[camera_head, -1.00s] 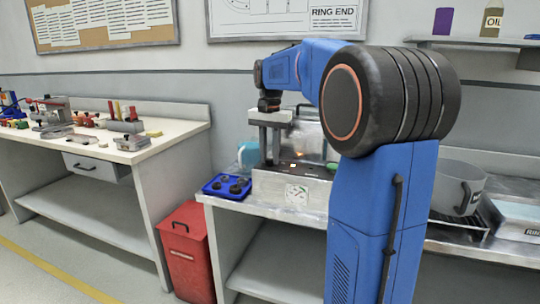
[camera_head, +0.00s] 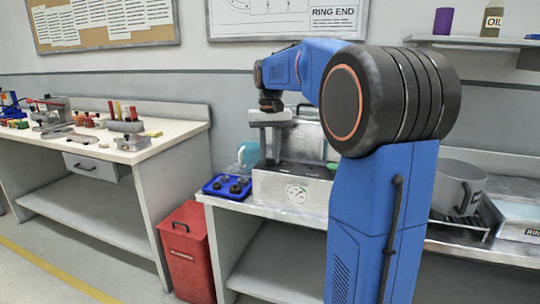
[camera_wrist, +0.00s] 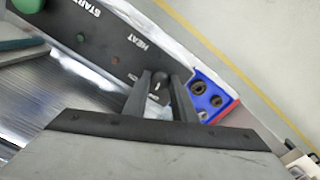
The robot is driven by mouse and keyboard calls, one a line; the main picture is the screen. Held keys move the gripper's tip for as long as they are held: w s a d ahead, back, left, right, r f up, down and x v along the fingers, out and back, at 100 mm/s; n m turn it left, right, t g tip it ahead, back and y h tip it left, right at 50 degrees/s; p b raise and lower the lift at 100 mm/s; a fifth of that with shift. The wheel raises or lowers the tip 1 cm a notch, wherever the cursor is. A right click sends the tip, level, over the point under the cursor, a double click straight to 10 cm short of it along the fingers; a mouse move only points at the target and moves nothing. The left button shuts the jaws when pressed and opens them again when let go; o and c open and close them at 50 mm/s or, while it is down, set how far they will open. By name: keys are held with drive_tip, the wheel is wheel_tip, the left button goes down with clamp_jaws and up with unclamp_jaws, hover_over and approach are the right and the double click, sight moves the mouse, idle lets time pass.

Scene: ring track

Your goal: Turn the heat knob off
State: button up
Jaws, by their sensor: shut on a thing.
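The machine box (camera_head: 290,188) with a round gauge on its front stands on the metal bench. My gripper (camera_head: 269,158) reaches down onto the left end of its dark top panel. In the wrist view, the dark heat knob (camera_wrist: 160,84) sits on the black panel (camera_wrist: 100,42) near the white HEAT label (camera_wrist: 138,43). My gripper (camera_wrist: 161,88) has one finger on each side of the knob and is shut on it. A small white mark shows on the knob, and its lower part is hidden. The panel lamps (camera_wrist: 115,60) look dark.
A blue tray (camera_head: 227,186) with dark round parts lies just left of the box. A green button (camera_wrist: 28,5) is at the panel's far end. A pot (camera_head: 458,188) stands on the right. A red bin (camera_head: 187,250) stands below on the floor.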

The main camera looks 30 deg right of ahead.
sight(270, 158)
idle(0.3)
drive_tip(key=o, duration=1)
drive_tip(key=shift+o, duration=0.2)
drive_tip(key=shift+r, duration=0.1)
wheel_tip(270, 158, up, 17)
drive_tip(key=shift+r, duration=0.15)
